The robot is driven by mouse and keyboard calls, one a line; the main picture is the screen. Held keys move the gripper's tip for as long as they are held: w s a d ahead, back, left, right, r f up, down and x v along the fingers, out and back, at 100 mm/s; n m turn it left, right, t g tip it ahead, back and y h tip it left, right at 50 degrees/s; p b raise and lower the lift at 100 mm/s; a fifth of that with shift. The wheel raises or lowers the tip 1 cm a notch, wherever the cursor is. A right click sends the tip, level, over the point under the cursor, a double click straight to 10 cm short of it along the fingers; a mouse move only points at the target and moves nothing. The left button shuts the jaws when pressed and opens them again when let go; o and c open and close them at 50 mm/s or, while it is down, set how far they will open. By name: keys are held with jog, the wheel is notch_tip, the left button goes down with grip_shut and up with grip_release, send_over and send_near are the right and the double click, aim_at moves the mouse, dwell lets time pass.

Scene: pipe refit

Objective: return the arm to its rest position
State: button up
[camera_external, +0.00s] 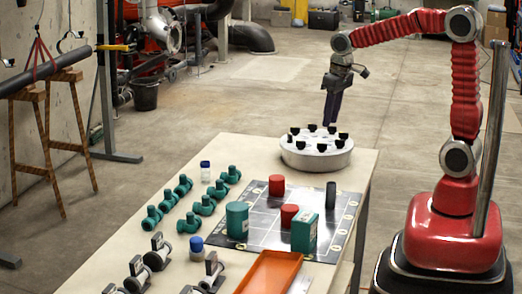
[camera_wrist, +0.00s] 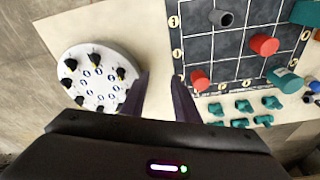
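My gripper (camera_external: 330,122) hangs from my raised red arm, fingers pointing down, above the far end of the table in the external view. In that view its tips overlap the far rim of a round white dial (camera_external: 316,158) with black knobs, and the height gap is hard to judge. In the wrist view the two dark fingers of my gripper (camera_wrist: 161,76) stand apart with only bare tabletop seen between them. The white dial (camera_wrist: 76,52) lies left of the fingers there, and the gridded board lies to the right.
The table (camera_external: 130,250) carries a dark gridded board (camera_external: 262,222) with red, green and dark cylinders and a green box (camera_external: 304,232). Several green valves (camera_external: 187,222), metal fittings and an orange tray (camera_external: 268,274) stand nearer. A pipe on trestles (camera_external: 45,72) is at left.

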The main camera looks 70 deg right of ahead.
jog(key=s+a+r+n+t, duration=0.3)
jog(key=s+a, duration=0.8)
jog(key=s, duration=0.5)
jog(key=shift+a+n+t+y, duration=0.3)
jog(key=shift+n, duration=0.1)
jog(key=shift+s+r, duration=0.1)
